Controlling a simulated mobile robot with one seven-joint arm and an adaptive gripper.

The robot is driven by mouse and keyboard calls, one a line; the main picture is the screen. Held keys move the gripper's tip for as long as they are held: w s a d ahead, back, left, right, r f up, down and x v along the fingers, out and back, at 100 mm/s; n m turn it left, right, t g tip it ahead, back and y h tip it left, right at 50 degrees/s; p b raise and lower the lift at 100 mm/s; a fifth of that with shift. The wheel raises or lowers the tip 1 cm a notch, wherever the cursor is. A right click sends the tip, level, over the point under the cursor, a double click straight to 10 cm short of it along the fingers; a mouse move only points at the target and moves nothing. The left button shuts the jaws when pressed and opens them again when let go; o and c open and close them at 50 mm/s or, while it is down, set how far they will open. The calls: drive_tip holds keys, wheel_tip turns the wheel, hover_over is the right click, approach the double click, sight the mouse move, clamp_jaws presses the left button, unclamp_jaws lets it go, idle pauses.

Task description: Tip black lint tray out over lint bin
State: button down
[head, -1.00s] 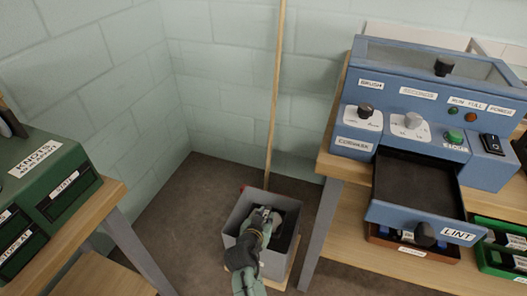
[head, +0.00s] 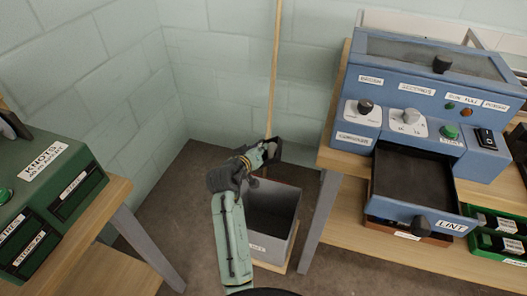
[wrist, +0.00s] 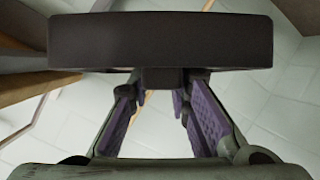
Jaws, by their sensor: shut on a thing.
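The gripper is shut on the black lint tray (head: 275,150), small and dark at the fingertips in the head view. In the wrist view the tray (wrist: 160,40) is a wide dark slab across the top, and the purple-padded fingers (wrist: 165,95) close towards a small tab at its middle. The tray's inside is hidden, so I cannot tell if lint is in it. No lint shows in the visible part of the bin.
A blue machine (head: 430,90) stands on the wooden bench at right, its drawer (head: 417,215) marked LINT pulled out. A green cabinet (head: 45,200) stands on a bench at left. A wooden pole (head: 273,70) rises behind the bin, close to my gripper. Bare floor lies left of the bin.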

drive_tip(key=shift+w+a+f+n+h+b, duration=0.1)
drive_tip(key=shift+a+f+n+h+b, duration=0.3)
drive_tip(key=shift+n, duration=0.2)
drive_tip(key=shift+a+f+n+h+b, duration=0.2)
drive_tip(key=shift+a+n+h+b, duration=0.15)
drive_tip(key=shift+n+h, duration=0.2)
drive_tip(key=f+n+h+b, duration=0.1)
drive_tip(key=n+t+h+b, duration=0.1)
drive_tip(key=n+b, duration=0.1)
drive_tip(key=shift+a+f+n+h, duration=0.2)
drive_tip(key=shift+f+n+h, duration=0.05)
drive_tip(key=shift+f, duration=0.15)
drive_tip(key=n+b, duration=0.1)
drive_tip(key=f+n+t+h+b, duration=0.1)
drive_tip(key=n, duration=0.1)
drive_tip(key=shift+a+t, duration=0.2)
drive_tip(key=shift+t, duration=0.1)
drive_tip(key=shift+d+f+n+t+h+b, duration=0.15)
drive_tip(key=shift+f+n+t+h+b, duration=0.1)
drive_tip(key=shift+n+b, duration=0.3)
drive_tip(key=shift+d+f+n+t+h+b, duration=0.15)
drive_tip(key=shift+n+t+b, duration=0.15)
drive_tip(key=shift+n, duration=0.35)
drive_tip(key=shift+n+t+b, duration=0.6)
drive_tip(key=shift+n+t, duration=0.05)
drive_tip(key=shift+n, duration=0.65)
